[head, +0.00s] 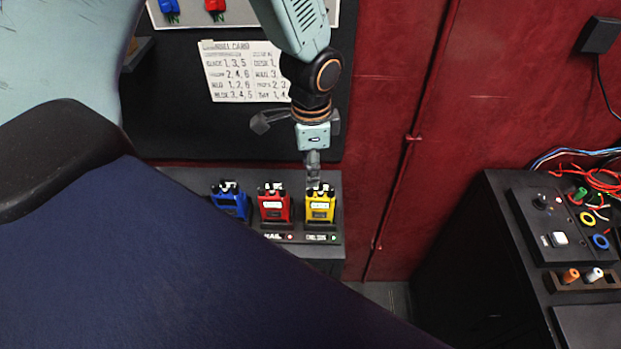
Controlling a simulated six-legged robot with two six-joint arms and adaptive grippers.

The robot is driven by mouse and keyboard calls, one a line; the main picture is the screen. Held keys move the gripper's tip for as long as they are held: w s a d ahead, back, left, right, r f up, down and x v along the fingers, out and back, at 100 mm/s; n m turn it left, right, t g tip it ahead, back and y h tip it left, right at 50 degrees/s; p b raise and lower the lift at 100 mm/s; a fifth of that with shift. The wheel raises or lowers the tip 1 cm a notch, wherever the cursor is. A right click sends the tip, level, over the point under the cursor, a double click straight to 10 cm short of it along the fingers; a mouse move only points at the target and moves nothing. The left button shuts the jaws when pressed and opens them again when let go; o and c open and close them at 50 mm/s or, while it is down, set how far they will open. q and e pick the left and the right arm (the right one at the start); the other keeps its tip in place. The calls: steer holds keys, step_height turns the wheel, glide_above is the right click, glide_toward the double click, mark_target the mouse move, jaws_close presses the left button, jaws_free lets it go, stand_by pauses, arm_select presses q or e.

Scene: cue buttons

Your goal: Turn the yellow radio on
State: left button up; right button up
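The yellow radio (319,207) stands upright in the right-hand slot of a dark charging stand (336,238) in the head view. It has a pale display and dark knobs on top. A small green light shows on the stand below it. My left gripper (313,182) points down from above, its tips at the top of the yellow radio, by the knobs. It is seen edge-on, so its opening and any contact with a knob are unclear. My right gripper is not in view.
A red radio (273,207) and a blue radio (229,201) stand close to the left of the yellow one. A paper with numbers (245,72) hangs behind. A black console (490,255) with switches and wires stands at right. A dark blue surface (150,270) covers the lower left.

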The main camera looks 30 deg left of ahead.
mark_target(311, 190)
arm_select(q)
step_height(311, 190, up, 6)
steer(key=shift+r, duration=0.25)
steer(key=shift+s, duration=0.15)
stand_by(0.3)
steer(key=s+d+f+n+h, duration=0.1)
steer(key=s+d+f+n, duration=0.1)
steer(key=s+f, duration=0.4)
steer(key=s+d+f+n, duration=0.2)
steer(key=s+f, duration=0.1)
steer(key=f, duration=0.6)
steer(key=s+f+n, duration=0.3)
steer(key=s+f, duration=0.1)
steer(key=s, duration=0.4)
steer(key=s+f+n, duration=0.3)
steer(key=s+f, duration=0.1)
steer(key=s, duration=0.4)
step_height(311, 190, down, 25)
steer(key=b, duration=2.5)
steer(key=shift+w+a+y, duration=0.15)
steer(key=shift+y, duration=0.25)
steer(key=shift+r, duration=0.1)
steer(key=shift+a, duration=0.1)
